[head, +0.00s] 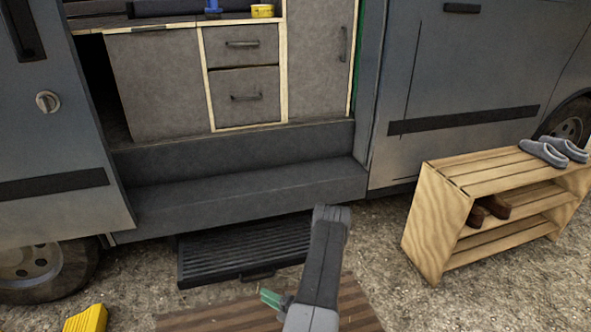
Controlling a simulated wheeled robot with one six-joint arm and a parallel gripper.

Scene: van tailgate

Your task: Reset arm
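My arm (325,262) rises from the bottom edge, right of centre, in front of the van's step. It is grey and folded, with its dark upper end just below the step. I cannot make out the fingers of my gripper. A small green piece (271,298) shows at the left side of the arm, above the striped mat. I cannot tell whether it belongs to my arm or is a separate thing.
A wooden shoe rack (443,222) stands at the right with grey slippers (553,151) on top. A black slatted step (240,249) and a brown striped mat (215,318) lie before the van. A yellow block (87,319) is at the lower left. Gravel is open between mat and rack.

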